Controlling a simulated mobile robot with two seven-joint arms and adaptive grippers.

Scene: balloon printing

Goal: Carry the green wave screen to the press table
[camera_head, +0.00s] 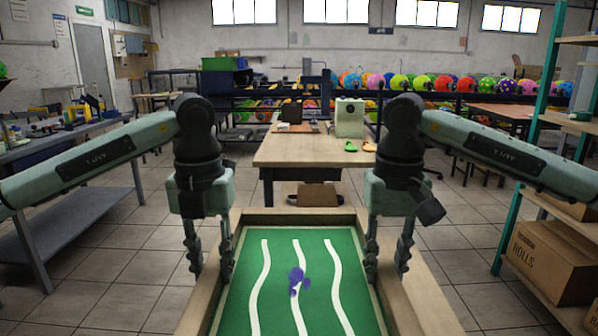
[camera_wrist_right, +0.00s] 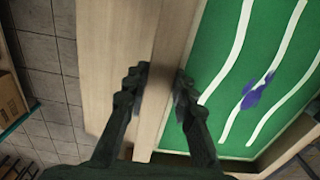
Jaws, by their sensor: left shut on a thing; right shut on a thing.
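The green wave screen (camera_head: 328,250) is a green panel with three white wavy lines, a purple blotch near its middle and a pale wooden frame. It lies flat in front of me and also shows in the right wrist view (camera_wrist_right: 240,50). My left gripper (camera_head: 210,270) is shut on its left rim. My right gripper (camera_head: 388,265) is shut on its right rim; in the right wrist view its fingers (camera_wrist_right: 157,85) straddle the rim. A wooden table (camera_head: 315,152) stands ahead; I cannot tell if it is the press table.
A pale wooden surface (camera_wrist_right: 105,60) shows beside the frame. The table ahead bears a pale green machine (camera_head: 350,118). A workbench (camera_head: 70,140) stands left; a shelf with a cardboard box (camera_head: 551,258) stands right. Balloon racks (camera_head: 455,88) line the back. Tiled floor is clear on both sides.

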